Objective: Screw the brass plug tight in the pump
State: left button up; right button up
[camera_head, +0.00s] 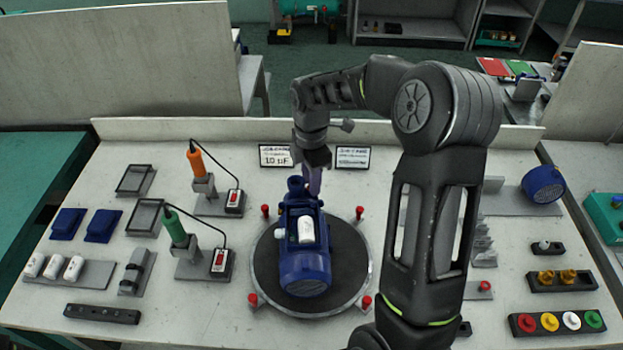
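The blue pump (304,262) lies on the round dark turntable (345,265) in the middle of the bench, with a white cylinder (306,229) set in its top. My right arm reaches up from the lower right and bends over to the left. My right gripper (313,182) points down at the far end of the pump, close to its blue port (296,184). Its fingertips are small and partly hidden, so I cannot tell whether they are open or hold something. No brass plug shows clearly in the pump. Two brass-coloured plugs (557,277) sit in a black holder at the right. My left gripper is not in view.
Red knobs (366,301) stand around the turntable. Orange-handled (195,162) and green-handled (175,228) tools stand in holders at the left, with cables. Coloured caps (549,321) sit at the lower right. A blue round part (543,184) rests at the right. My arm hides the bench right of the turntable.

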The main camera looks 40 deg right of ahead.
jog(key=shift+w, duration=0.1)
jog(key=n, duration=0.2)
jog(key=shift+d+n, duration=0.1)
jog(key=shift+n, duration=0.7)
jog(key=shift+n, duration=0.5)
jog(key=shift+c, duration=0.2)
jog(key=shift+f, duration=0.1)
jog(key=c, duration=0.5)
grip_shut()
